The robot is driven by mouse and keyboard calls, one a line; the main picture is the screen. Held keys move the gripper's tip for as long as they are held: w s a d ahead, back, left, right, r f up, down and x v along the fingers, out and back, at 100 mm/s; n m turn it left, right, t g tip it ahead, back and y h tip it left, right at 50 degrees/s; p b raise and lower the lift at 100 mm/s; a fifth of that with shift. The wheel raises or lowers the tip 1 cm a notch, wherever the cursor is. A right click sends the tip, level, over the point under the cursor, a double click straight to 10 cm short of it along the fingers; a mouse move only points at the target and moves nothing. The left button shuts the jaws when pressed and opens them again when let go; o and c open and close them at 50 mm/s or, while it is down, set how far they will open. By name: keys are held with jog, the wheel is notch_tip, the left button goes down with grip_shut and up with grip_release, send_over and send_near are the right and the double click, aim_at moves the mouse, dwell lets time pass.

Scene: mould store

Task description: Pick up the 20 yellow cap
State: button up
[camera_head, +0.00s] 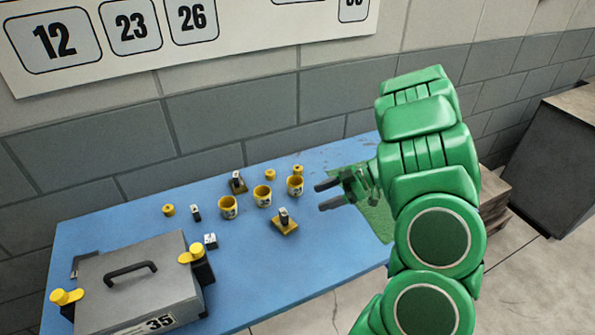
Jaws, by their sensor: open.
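Three yellow caps with dark labels stand in a slanting row on the blue table: a left cap (228,207), a middle cap (262,197) and a right cap (295,186). Their numbers are too small to read, so I cannot tell which is 20. My gripper (325,195) is open and empty, just right of the right cap. Its fingers point left toward the caps, and a small gap shows between them and the right cap. I cannot tell how high it is above the table.
A grey case (125,280) marked 35, with a handle and yellow knobs, fills the table's front left. The blue table (310,265) is clear at front right.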

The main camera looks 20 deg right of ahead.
aim_at(300, 168)
dwell(0.3)
